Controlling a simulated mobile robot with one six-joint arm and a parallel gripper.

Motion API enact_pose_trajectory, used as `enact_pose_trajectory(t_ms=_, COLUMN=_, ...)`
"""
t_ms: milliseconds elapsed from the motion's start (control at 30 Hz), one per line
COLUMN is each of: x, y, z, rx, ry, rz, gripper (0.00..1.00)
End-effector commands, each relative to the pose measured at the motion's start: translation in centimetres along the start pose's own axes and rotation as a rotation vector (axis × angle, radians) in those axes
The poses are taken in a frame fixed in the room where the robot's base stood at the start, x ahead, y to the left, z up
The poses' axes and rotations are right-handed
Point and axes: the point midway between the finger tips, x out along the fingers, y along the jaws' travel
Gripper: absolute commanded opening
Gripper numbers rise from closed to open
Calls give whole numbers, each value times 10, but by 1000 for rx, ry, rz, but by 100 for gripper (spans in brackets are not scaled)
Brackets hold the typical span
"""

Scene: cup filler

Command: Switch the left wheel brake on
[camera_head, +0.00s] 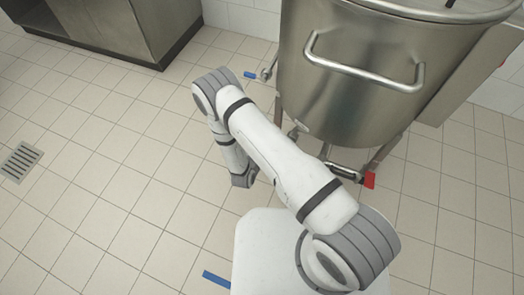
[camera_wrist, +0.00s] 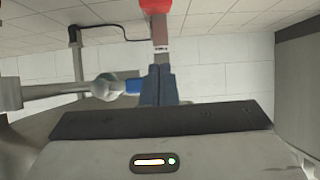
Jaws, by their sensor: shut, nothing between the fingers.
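A blue brake pedal (camera_head: 250,75) sticks out to the left of a wheel fitting at the far left foot of the steel kettle (camera_head: 345,100) in the head view. A red pedal (camera_head: 369,180) is at the kettle's near right foot. In the wrist view my gripper (camera_wrist: 159,72) is shut and empty. A blue piece (camera_wrist: 134,87) shows just left of the fingers, beside a metal fitting. A red-ended metal bar (camera_wrist: 160,35) lies in line above the fingertips; I cannot tell whether they touch it.
A metal handle (camera_head: 365,72) juts from the kettle's near side. A steel cabinet (camera_head: 130,28) stands at the upper left. A floor drain (camera_head: 20,160) is at the far left. The tiled floor (camera_head: 110,180) on the left is clear.

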Motion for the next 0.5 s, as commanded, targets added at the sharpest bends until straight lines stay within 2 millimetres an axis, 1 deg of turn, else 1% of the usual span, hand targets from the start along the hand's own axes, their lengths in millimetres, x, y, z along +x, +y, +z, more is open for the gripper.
enact_pose_trajectory(t_ms=33, x=13, y=1, z=2, rx=4, ry=0, rz=4, gripper=0)
enact_pose_trajectory(t_ms=300, x=72, y=1, z=3, rx=4, ry=1, rz=3, gripper=0)
enact_pose_trajectory(t_ms=367, x=81, y=0, z=5, rx=1, ry=0, rz=1, gripper=0)
enact_pose_trajectory(t_ms=400, x=80, y=0, z=15, rx=-2, ry=-2, rz=-1, gripper=0)
enact_pose_trajectory(t_ms=500, x=82, y=0, z=27, rx=-2, ry=-1, rz=-1, gripper=0)
